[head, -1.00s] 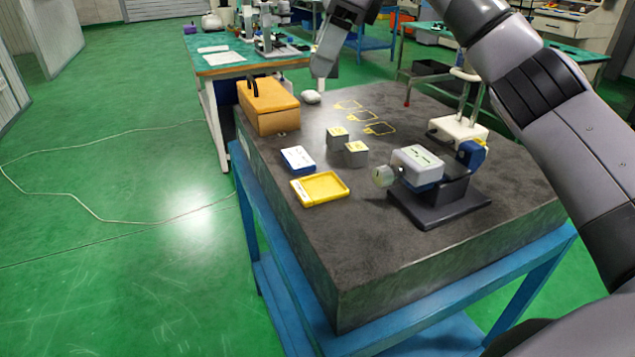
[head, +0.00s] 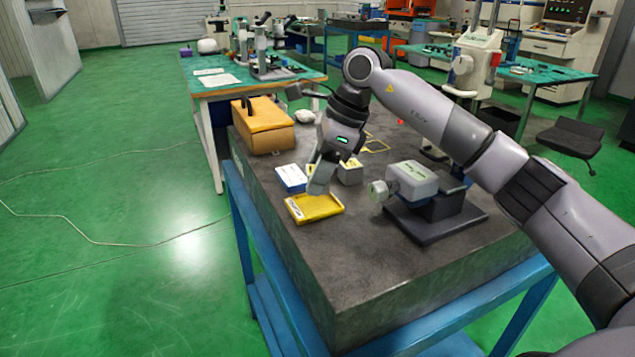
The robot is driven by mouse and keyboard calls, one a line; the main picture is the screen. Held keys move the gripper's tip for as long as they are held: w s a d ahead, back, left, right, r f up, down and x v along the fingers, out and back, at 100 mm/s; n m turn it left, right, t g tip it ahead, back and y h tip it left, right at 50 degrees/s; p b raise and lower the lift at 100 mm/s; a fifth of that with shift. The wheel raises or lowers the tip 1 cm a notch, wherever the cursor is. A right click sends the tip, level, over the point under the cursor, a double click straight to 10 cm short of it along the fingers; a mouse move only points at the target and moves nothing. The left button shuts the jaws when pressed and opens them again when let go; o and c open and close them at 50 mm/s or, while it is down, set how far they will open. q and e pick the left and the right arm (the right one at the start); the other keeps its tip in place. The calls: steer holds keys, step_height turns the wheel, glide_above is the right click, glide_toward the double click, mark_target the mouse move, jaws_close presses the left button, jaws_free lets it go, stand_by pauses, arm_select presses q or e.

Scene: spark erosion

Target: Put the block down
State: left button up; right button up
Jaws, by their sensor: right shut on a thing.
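Whether the block touches the tray cannot be told. The area behind the gripper is hidden. My left gripper is not in view.
A blue-and-white case (head: 291,178) lies just behind the tray. A vise-like fixture (head: 412,180) on a dark base stands to the right. An orange box (head: 264,128) and a white rounded object (head: 304,116) stand farther back. The plate's front is clear.

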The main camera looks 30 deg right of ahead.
steer(key=shift+f, duration=1.05)
steer(key=shift+f+b, duration=0.3)
steer(key=shift+f, duration=0.35)
steer(key=o, duration=1.2)
steer(key=shift+c, duration=0.2)
steer(key=shift+r, duration=0.45)
steer(key=v, duration=1.2)
steer(key=shift+r+p, duration=0.25)
steer(key=shift+p, duration=0.05)
steer(key=shift+f, duration=0.1)
